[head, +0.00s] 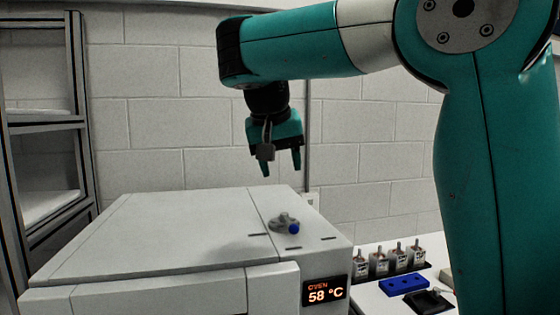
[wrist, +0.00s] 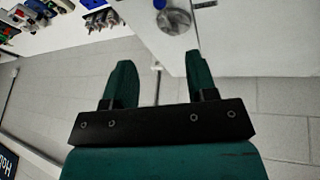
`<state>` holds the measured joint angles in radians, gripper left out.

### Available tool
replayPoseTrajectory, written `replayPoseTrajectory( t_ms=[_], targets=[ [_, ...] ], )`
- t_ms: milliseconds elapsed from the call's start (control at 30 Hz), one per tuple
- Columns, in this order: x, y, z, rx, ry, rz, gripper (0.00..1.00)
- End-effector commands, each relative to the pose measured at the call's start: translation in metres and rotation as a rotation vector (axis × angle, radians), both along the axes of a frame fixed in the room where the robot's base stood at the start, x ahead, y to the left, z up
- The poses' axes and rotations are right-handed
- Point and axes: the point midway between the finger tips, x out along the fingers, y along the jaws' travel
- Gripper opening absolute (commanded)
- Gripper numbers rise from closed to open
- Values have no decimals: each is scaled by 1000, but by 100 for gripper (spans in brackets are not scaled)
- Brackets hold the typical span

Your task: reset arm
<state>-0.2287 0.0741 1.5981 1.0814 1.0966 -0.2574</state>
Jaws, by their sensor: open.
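My gripper (head: 281,168) hangs from my teal arm, fingers pointing down, in the air above the back of the white oven. In the wrist view my gripper (wrist: 160,75) shows two teal fingers spread apart with nothing between them. A small grey round part with a blue knob (head: 284,223) sits on top of the oven (head: 180,230), below and apart from the fingers. The grey part also shows in the wrist view (wrist: 174,21), beyond the fingertips.
The oven display (head: 325,295) reads 58 °C. Right of the oven, a table holds several small motor-like units (head: 390,260), a blue block (head: 403,285) and a black fixture (head: 428,301). A metal shelf (head: 45,120) stands at left. A brick wall (head: 150,140) is behind.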

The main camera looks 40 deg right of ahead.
Motion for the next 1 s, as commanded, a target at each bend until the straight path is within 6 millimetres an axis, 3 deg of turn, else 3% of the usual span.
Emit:
replayPoseTrajectory(
  t_ms=[367, 467, 567, 667, 800, 900, 1000],
  targets=[
    [0, 1, -6, -4, 7, 28, 52],
    [-2, 9, -27, -13, 28, 136, 52],
    [-9, 29, -65, -8, 63, 330, 52],
    [-29, 62, -114, 36, 99, 563, 52],
    [-81, 117, -180, 172, 141, 870, 52],
    [-128, 153, -214, 295, 166, 1038, 52],
    [-168, 177, -234, 401, 182, 1146, 52]
  ],
)
